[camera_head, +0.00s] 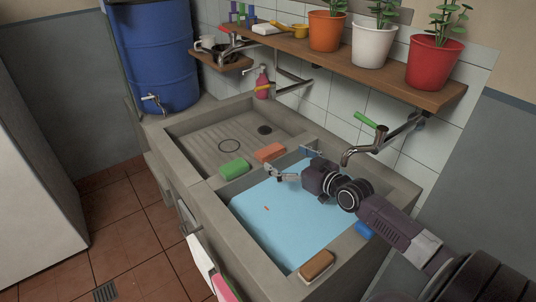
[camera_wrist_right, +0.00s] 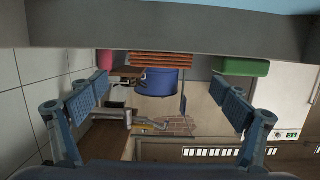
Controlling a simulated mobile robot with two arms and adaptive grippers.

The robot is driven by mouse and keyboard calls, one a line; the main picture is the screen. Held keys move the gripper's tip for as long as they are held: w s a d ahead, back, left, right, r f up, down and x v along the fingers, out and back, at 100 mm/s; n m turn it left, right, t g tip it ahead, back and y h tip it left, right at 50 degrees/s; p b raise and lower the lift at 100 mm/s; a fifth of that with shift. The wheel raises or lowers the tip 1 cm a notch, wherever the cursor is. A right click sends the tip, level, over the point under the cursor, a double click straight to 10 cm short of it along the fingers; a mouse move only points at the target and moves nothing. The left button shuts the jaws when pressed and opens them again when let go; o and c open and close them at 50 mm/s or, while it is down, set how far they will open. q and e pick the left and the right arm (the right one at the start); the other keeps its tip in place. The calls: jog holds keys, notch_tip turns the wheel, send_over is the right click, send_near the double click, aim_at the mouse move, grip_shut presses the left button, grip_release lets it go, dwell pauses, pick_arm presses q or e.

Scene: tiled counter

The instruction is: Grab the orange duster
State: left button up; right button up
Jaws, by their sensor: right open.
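An orange block-shaped duster (camera_head: 270,152) lies on the divider between the two sink basins. It also shows in the right wrist view as a ridged orange strip (camera_wrist_right: 163,58), centred between the fingers and ahead of them. My right gripper (camera_head: 290,165) is open and empty above the blue-filled basin, its fingers pointing toward the duster but apart from it. In the right wrist view, the two spread fingers (camera_wrist_right: 166,100) stand at the left and right. My left gripper is not in view.
A green sponge (camera_head: 234,168) lies on the divider left of the duster. A brown-orange brush (camera_head: 317,265) sits on the front rim. A tap (camera_head: 362,152) rises behind the arm, below a shelf (camera_head: 385,82) of potted plants. The drainer basin (camera_head: 215,143) is clear.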

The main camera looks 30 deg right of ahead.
aim_at(271, 150)
jog(key=shift+x, duration=0.8)
jog(key=shift+w, duration=0.4)
jog(key=x, duration=0.3)
jog(key=shift+w+a, duration=0.1)
jog(key=shift+w+f, duration=0.15)
jog(key=shift+w, duration=0.25)
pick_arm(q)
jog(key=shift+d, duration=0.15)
pick_arm(e)
jog(key=shift+c, duration=0.7)
jog(key=c, duration=0.9)
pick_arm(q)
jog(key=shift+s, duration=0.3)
